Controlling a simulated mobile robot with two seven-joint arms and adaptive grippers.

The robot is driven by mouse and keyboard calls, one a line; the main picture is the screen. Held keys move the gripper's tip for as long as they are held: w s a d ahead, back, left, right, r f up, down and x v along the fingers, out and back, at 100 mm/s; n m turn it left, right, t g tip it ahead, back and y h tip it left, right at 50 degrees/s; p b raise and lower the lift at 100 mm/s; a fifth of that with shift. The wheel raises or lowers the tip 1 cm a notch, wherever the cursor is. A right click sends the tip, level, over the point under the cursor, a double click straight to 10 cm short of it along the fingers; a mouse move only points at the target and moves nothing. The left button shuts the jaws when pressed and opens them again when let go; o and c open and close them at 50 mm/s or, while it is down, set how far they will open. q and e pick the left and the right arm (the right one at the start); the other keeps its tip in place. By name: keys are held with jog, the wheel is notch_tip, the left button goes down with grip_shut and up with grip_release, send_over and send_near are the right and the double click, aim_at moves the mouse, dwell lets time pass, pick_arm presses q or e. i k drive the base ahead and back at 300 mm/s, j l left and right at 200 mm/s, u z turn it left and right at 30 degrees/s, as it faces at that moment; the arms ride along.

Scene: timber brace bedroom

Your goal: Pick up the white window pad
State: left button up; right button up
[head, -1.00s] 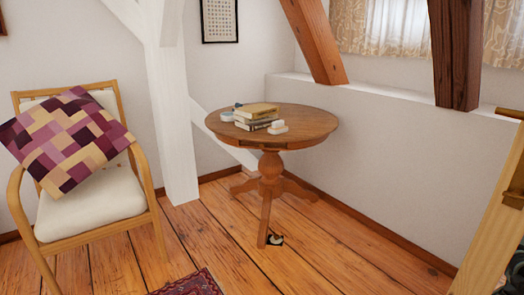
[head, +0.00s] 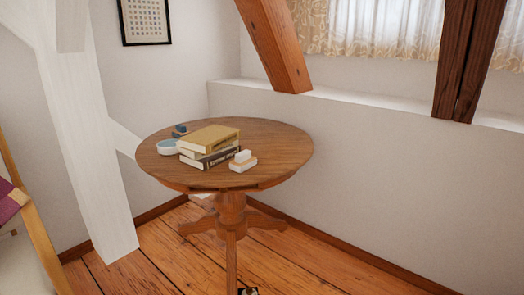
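A small white block-like pad (head: 242,156) with a pale tan lower part lies on the round wooden table (head: 285,150), at the right of a stack of books. It looks like the white window pad, but it is small in view. A small whitish oval dish-like item (head: 168,147) with a bluish top lies left of the books. Neither of my grippers is in view.
Stacked books (head: 209,140) lie mid-table, with a small dark blue item (head: 180,130) behind them. A white timber post (head: 85,150) stands left, and a chair (head: 25,230) at the left edge. Floor is clear to the table's right. A small object (head: 248,291) lies by the table foot.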

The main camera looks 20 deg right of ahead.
aim_at(243, 160)
jog(key=i+l+z, duration=0.15)
jog(key=i, duration=0.3)
jog(key=i+l+z, duration=0.15)
jog(key=i, duration=0.3)
jog(key=i+l+z, duration=0.15)
jog(key=i, duration=0.3)
jog(key=i+l+u, duration=0.6)
jog(key=l+u, duration=0.15)
jog(key=l, duration=0.2)
